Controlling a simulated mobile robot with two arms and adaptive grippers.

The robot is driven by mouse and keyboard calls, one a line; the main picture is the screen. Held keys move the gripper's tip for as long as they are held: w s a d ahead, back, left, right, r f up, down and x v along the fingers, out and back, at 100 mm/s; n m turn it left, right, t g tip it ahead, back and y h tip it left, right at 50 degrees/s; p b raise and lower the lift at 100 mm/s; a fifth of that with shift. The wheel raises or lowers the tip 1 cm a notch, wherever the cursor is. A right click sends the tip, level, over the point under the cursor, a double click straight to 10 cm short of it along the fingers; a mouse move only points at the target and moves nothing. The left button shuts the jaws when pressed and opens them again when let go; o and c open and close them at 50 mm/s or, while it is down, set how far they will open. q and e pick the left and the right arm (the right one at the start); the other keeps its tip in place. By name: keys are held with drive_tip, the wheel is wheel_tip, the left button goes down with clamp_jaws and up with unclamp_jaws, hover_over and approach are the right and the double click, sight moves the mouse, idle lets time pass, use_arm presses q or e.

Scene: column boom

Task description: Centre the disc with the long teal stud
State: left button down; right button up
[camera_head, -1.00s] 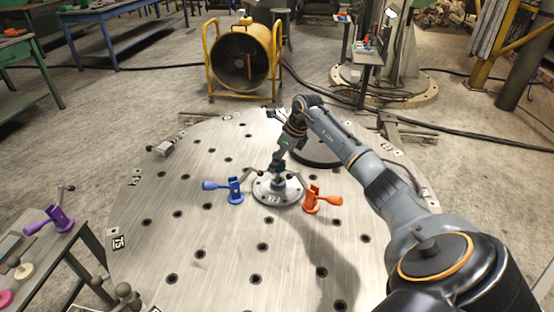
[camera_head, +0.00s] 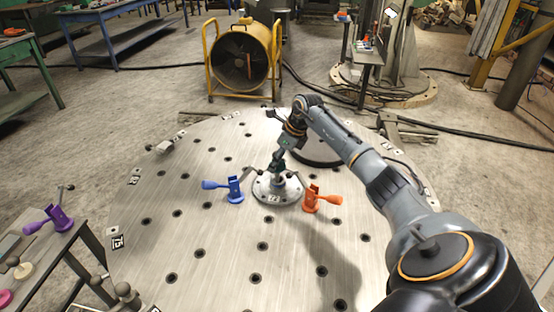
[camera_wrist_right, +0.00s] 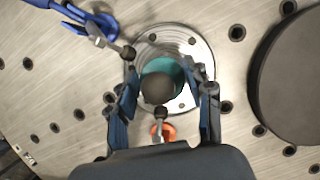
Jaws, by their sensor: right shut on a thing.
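The steel disc (camera_head: 291,193) lies on the round perforated table between the blue and orange clamps. In the right wrist view its bright flange (camera_wrist_right: 192,47) with bolt holes shows beyond my fingers. The teal stud (camera_wrist_right: 161,67) stands up from the disc, with a dark round knob (camera_wrist_right: 156,88) in front of it. My right gripper (camera_head: 278,167) is above the disc. In the wrist view its fingers (camera_wrist_right: 162,92) are on both sides of the stud, shut on it. How well the disc is centred cannot be told. My left gripper is not in view.
The blue clamp (camera_head: 235,189) and orange clamp (camera_head: 311,199) stand close beside the disc. A large dark disc (camera_wrist_right: 292,75) lies near it on the table (camera_head: 215,255). A side table at left holds a purple clamp (camera_head: 58,217).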

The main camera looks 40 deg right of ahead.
sight(275, 176)
drive_tip(key=shift+s+f+b, duration=0.1)
drive_tip(key=shift+f+b, duration=0.9)
drive_tip(key=shift+f, duration=0.5)
idle(0.4)
drive_tip(key=shift+f+b, duration=0.45)
drive_tip(key=shift+f, duration=0.1)
idle(0.7)
drive_tip(key=shift+w+a, duration=0.2)
drive_tip(key=shift+w, duration=0.15)
idle(1.4)
drive_tip(key=shift+f+b, duration=0.45)
drive_tip(key=shift+b, duration=0.05)
idle(0.7)
drive_tip(key=o, duration=0.9)
drive_tip(key=shift+r+p, duration=2.6)
drive_tip(key=shift+r, duration=1.15)
